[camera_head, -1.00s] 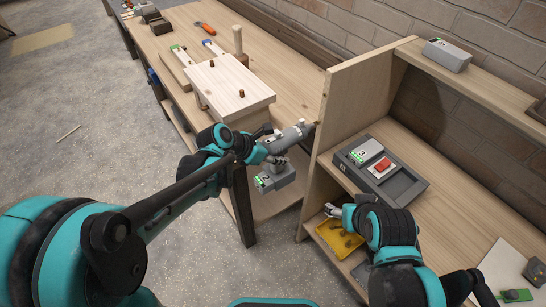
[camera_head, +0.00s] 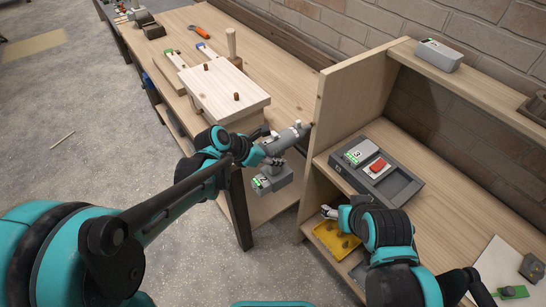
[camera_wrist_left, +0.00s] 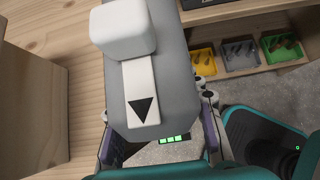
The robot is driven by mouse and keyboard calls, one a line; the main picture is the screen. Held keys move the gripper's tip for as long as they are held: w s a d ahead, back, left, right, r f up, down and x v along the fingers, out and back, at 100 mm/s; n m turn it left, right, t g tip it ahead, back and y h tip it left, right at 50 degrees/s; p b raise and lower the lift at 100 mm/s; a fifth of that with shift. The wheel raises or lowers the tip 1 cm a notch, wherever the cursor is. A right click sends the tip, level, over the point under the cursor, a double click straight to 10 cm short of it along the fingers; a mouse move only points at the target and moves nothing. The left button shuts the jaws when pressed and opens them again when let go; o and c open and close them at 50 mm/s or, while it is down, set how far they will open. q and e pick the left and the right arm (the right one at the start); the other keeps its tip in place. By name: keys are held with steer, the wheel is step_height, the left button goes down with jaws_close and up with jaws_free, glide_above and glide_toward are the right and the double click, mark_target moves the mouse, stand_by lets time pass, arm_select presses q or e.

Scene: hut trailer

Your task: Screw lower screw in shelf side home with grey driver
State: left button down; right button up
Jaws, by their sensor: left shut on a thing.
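I cannot tell whether the tip touches a screw; no screw on that side can be made out. In the left wrist view the driver's grey body (camera_wrist_left: 175,85), with a white block and black arrow, fills the middle between the fingers. My right gripper (camera_head: 330,212) is by the yellow bin under the shelf board; its finger gap is too small to tell.
The yellow bin (camera_head: 334,240) holds small dark parts; grey (camera_wrist_left: 240,57) and green (camera_wrist_left: 283,49) bins stand beside it. A charger tray (camera_head: 402,187) with a battery and red switch sits on the shelf board. A workbench (camera_head: 283,85) with a raised wooden board (camera_head: 225,93) stands behind my left arm.

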arm_select(q)
steer(key=shift+w+d, duration=0.25)
steer(key=shift+w+d+r, duration=0.1)
steer(key=shift+w+d, duration=0.35)
steer(key=shift+d, duration=0.15)
stand_by(2.1)
steer(key=shift+s+a, duration=0.45)
steer(key=shift+a, duration=0.15)
steer(key=shift+s+a, duration=0.4)
steer(key=shift+a, duration=0.2)
steer(key=w+a, duration=0.3)
steer(key=a, duration=0.4)
steer(key=shift+a, duration=0.15)
stand_by(0.6)
